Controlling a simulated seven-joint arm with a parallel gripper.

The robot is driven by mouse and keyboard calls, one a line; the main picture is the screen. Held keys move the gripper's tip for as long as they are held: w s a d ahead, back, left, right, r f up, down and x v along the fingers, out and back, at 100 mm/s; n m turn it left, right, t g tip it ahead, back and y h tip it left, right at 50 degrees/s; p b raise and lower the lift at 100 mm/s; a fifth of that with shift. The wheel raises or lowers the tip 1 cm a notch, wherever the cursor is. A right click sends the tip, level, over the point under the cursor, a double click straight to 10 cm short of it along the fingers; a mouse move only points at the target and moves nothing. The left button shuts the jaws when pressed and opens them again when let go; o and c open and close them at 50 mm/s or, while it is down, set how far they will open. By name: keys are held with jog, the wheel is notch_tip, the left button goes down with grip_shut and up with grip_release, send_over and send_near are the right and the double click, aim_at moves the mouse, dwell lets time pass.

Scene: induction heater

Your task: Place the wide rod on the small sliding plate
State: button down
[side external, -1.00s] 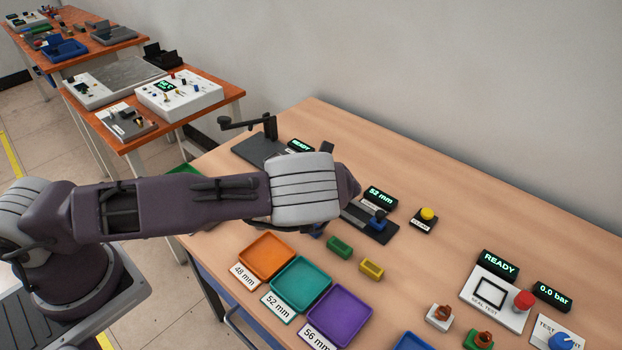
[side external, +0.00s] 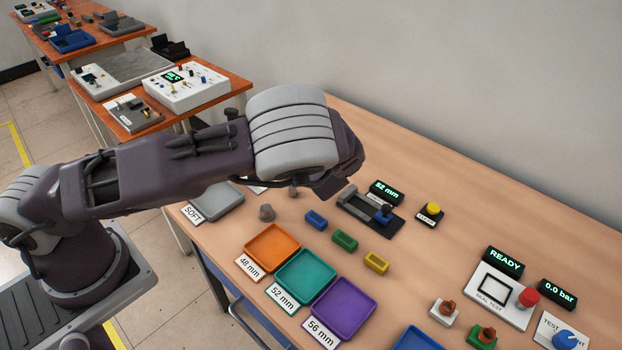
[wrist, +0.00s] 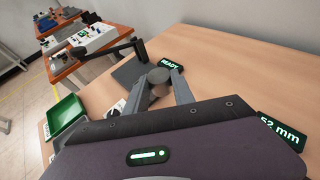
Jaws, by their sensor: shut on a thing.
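In the wrist view my gripper (wrist: 159,90) is shut on a grey cylinder, which looks like the wide rod (wrist: 158,75). It is held in front of a dark flat base with a black lever (wrist: 120,50) and a READY display. I cannot tell which part is the small sliding plate.
Blue, green (side external: 345,240) and yellow blocks lie nearby. Teal and purple (side external: 372,304) trays are in front. A SOFT tray (side external: 222,197) is at the left.

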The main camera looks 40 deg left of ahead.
jog(key=w+f, duration=0.2)
jog(key=w, duration=0.1)
jog(key=shift+w+m+t, duration=0.1)
jog(key=shift+m+t, duration=0.2)
jog(key=shift+m, duration=0.1)
notch_tip(320, 180, down, 10)
jog(key=shift+r, duration=0.2)
jog(key=shift+f, duration=0.2)
jog(key=c, duration=1.1)
grip_release()
jog(key=shift+o, duration=0.2)
